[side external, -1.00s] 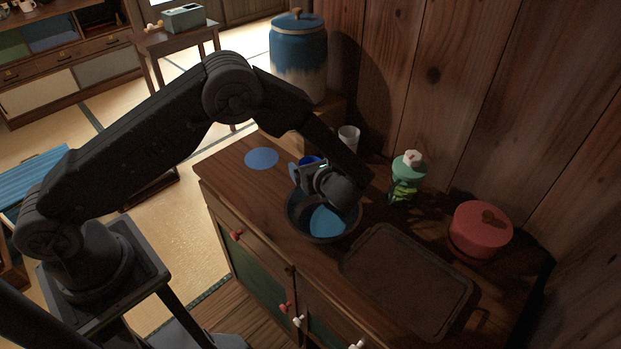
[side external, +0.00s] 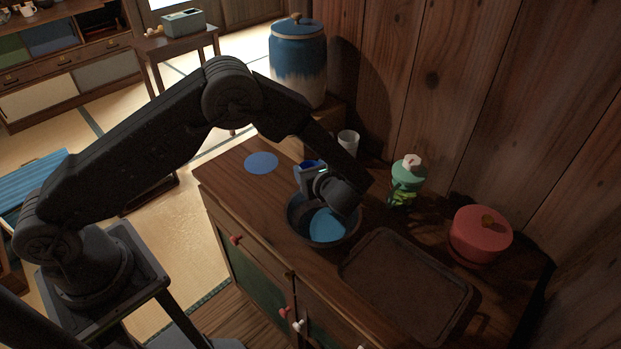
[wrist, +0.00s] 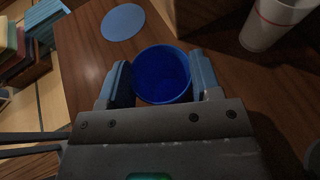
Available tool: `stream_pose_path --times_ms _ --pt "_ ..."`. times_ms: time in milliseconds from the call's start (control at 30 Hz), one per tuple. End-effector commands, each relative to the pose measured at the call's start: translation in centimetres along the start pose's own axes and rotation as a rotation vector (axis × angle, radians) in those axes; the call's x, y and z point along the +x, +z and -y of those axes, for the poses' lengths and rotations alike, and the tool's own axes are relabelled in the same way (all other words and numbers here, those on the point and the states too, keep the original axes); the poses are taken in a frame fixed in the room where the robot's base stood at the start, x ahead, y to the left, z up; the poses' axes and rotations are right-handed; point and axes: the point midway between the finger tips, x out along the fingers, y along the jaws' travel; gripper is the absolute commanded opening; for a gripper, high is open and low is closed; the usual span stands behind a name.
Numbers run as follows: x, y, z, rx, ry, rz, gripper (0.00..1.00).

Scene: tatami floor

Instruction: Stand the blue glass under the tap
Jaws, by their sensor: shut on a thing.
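The blue glass (wrist: 162,76) is upright between the two fingers of my gripper (wrist: 160,82) in the wrist view, and I look into its open top. My gripper (side external: 312,174) is shut on it; in the side view only part of the glass's blue rim (side external: 311,163) shows. A flat blue disc (side external: 261,163) lies on the counter in front of the stand, and also shows in the wrist view (wrist: 123,22).
A dark bowl (side external: 354,232) with blue inside sits below my wrist. A white cup (side external: 348,141) stands behind my gripper, near the stand. A green bottle (side external: 406,180), a red pot (side external: 480,235) and a dark tray (side external: 405,285) are to the right. The counter around the disc is clear.

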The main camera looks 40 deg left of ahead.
Motion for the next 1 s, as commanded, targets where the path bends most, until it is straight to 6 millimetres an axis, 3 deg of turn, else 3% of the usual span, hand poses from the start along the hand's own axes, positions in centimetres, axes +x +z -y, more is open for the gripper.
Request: stream_pose_path --times_ms 233,433,800,1000 --pt "-0.4 1.1 0.1 -0.002 -0.001 0.001 0.13" --pt "-1.6 4.3 0.1 -0.006 -0.001 0.001 0.13" --pt "2.2 10.6 -6.2 -0.003 0.003 0.001 0.13" --pt "3.3 12.5 -8.0 -0.002 0.000 0.002 0.13"
